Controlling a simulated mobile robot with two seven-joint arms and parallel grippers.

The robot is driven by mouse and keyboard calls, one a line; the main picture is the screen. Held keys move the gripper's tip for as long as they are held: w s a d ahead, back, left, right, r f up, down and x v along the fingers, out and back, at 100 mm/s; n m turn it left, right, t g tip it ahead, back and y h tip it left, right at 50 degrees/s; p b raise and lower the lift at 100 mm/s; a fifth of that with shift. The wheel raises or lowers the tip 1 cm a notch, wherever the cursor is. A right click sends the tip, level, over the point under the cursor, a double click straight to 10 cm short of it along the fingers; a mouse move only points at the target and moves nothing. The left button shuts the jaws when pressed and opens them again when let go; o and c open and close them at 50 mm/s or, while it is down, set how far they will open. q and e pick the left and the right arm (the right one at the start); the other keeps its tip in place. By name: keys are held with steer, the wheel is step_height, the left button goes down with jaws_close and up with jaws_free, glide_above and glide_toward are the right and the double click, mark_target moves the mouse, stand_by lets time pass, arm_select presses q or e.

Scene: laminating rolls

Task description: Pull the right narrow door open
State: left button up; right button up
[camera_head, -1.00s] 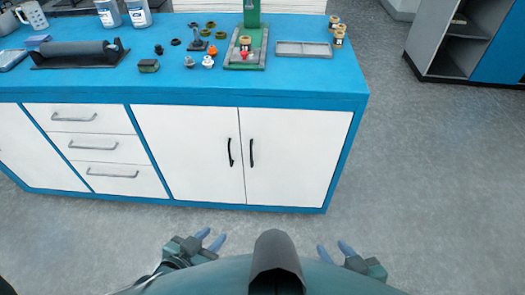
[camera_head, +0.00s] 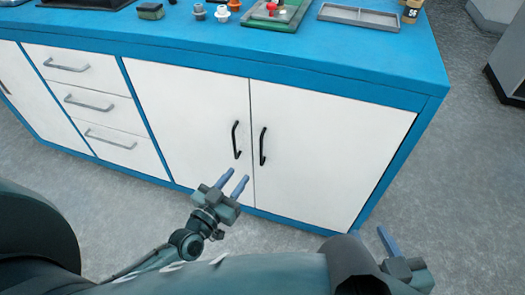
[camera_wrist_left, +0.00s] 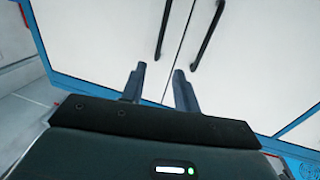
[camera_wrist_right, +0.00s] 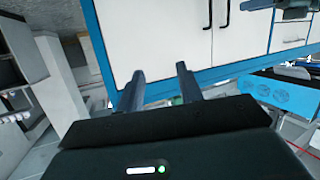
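The right narrow door (camera_head: 325,155) is a white cabinet door with a black vertical handle (camera_head: 263,146) near its left edge. It is shut. The neighbouring white door (camera_head: 195,125) is also shut, with its own black handle (camera_head: 236,140). My left gripper (camera_head: 239,176) is open and empty, low in front of the two doors, its fingertips below the handles in the head view. Both handles show beyond its fingers in the left wrist view (camera_wrist_left: 159,72). My right gripper is partly hidden in the head view; the right wrist view (camera_wrist_right: 160,72) shows it open and empty.
The blue countertop (camera_head: 330,65) carries small parts, a grey tray (camera_head: 372,18) and a green-based device (camera_head: 277,12). Drawers (camera_head: 90,100) stand left of the doors. Grey floor (camera_head: 460,190) is free to the right of the cabinet.

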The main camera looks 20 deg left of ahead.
arm_select(q)
steer(key=b+x, duration=0.2)
steer(key=x, duration=1)
steer(key=shift+b, duration=0.35)
arm_select(e)
steer(key=shift+w+a+r+n+t+y, duration=0.15)
steer(key=shift+a+n+t+y, duration=0.1)
steer(key=shift+t, duration=0.25)
steer(key=shift+w+a+f+n+t+y, duration=0.15)
steer(key=shift+n+t+y, duration=0.1)
steer(key=shift+t, duration=0.25)
arm_select(q)
steer(key=shift+c, duration=0.4)
arm_select(e)
steer(key=shift+r, duration=0.1)
arm_select(q)
jaws_close()
